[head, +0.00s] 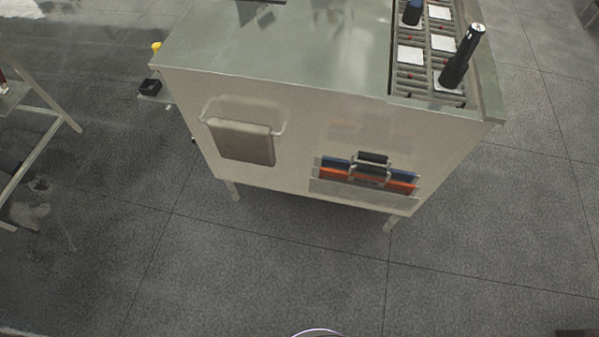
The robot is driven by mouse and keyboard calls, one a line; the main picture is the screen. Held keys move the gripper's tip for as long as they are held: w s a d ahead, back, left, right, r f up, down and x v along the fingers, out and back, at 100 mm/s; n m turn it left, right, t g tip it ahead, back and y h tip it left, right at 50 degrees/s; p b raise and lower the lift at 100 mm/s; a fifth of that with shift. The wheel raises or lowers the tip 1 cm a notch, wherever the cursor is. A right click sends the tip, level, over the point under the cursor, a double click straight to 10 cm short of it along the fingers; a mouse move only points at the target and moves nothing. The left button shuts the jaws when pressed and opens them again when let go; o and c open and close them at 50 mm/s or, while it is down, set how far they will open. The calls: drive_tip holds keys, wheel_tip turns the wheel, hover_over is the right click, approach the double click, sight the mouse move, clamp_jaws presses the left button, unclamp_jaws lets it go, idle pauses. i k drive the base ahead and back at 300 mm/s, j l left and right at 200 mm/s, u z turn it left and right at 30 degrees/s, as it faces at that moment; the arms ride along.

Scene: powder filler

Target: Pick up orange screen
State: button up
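The orange screen (400,187) sits in a shallow rack (365,195) on the front side of the pale cabinet, right of its middle. Orange shows on both sides of a dark middle piece (372,171); I cannot tell whether it is one screen or two. Blue pieces (402,175) stand just behind the orange. The rack's front wall hides the lower part of the screen. My gripper is not in view.
The cabinet (280,65) has a flat top and a conveyor with black and blue upright items at the right. A grey cloth or pad (243,143) hangs on a rail left of the rack. A metal frame (45,135) stands at far left. The floor in front is clear.

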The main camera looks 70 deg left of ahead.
sight(349, 178)
drive_tip(key=u, duration=1.85)
drive_tip(key=k+j+z, duration=0.25)
drive_tip(key=j, duration=0.25)
drive_tip(key=k+j+z, duration=0.25)
drive_tip(key=k+j, duration=0.05)
drive_tip(key=j, duration=0.1)
